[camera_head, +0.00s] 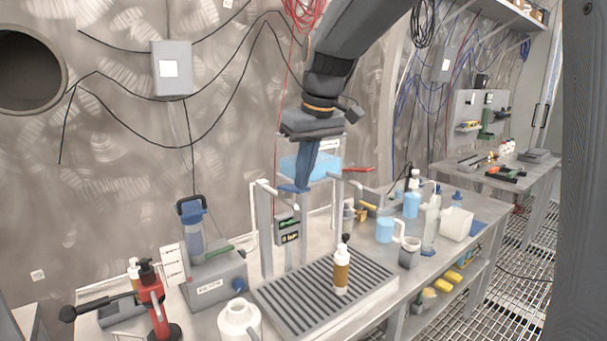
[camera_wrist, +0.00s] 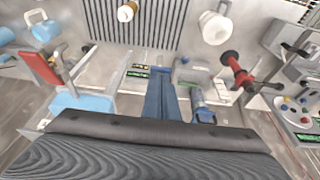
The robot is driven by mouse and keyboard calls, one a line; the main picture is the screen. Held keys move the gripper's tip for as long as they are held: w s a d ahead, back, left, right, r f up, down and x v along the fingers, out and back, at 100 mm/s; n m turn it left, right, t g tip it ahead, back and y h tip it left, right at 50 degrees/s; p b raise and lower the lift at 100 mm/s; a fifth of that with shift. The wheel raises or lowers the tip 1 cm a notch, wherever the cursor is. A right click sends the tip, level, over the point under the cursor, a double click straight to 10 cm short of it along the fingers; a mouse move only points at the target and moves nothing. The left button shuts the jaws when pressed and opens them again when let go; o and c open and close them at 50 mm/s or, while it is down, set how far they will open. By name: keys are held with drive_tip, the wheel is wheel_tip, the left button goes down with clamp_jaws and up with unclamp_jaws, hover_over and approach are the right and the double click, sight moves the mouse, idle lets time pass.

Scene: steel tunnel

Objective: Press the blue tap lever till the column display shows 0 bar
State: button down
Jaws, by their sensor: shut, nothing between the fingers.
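The blue tap lever (camera_head: 290,188) shows as a small flat blue piece atop the column in the head view. My gripper (camera_head: 303,184) points down with its blue fingers together and empty, their tips right at the lever; whether they touch it I cannot tell. A red lever (camera_head: 355,169) sits to the right.
A brown-and-white bottle (camera_head: 341,271) stands on the slatted drip tray (camera_head: 305,311). A blue tank (camera_head: 322,164) is behind my fingers. Pale tap pipes flank the column. A grey box (camera_head: 216,279), a red lever press (camera_head: 154,300) and a white jug (camera_head: 239,321) crowd the left.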

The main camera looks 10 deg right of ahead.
drive_tip(key=r+p, duration=0.2)
drive_tip(key=r, duration=0.1)
drive_tip(key=r+p, duration=0.1)
drive_tip(key=p, duration=0.1)
drive_tip(key=shift+w+a+r, duration=0.15)
drive_tip(key=shift+w+r, duration=0.15)
drive_tip(key=shift+r, duration=0.05)
drive_tip(key=b+v, duration=0.2)
drive_tip(key=v, duration=0.7)
drive_tip(key=shift+r+b, duration=0.2)
drive_tip(key=shift+b, duration=0.1)
drive_tip(key=shift+w+f, duration=0.1)
drive_tip(key=shift+w, duration=0.05)
idle(1.0)
drive_tip(key=s+d+f+m, duration=0.1)
drive_tip(key=s+f, duration=0.5)
drive_tip(key=f, duration=0.6)
drive_tip(key=s+d+f+m+g+h, duration=0.1)
drive_tip(key=s+f, duration=0.5)
drive_tip(key=f, duration=0.6)
drive_tip(key=s+d+f+m+g, duration=0.1)
drive_tip(key=s+f, duration=0.5)
drive_tip(key=f, duration=0.6)
drive_tip(key=shift+s+d+f+m, duration=0.35)
drive_tip(key=shift+s+m, duration=0.05)
drive_tip(key=shift+m, duration=0.5)
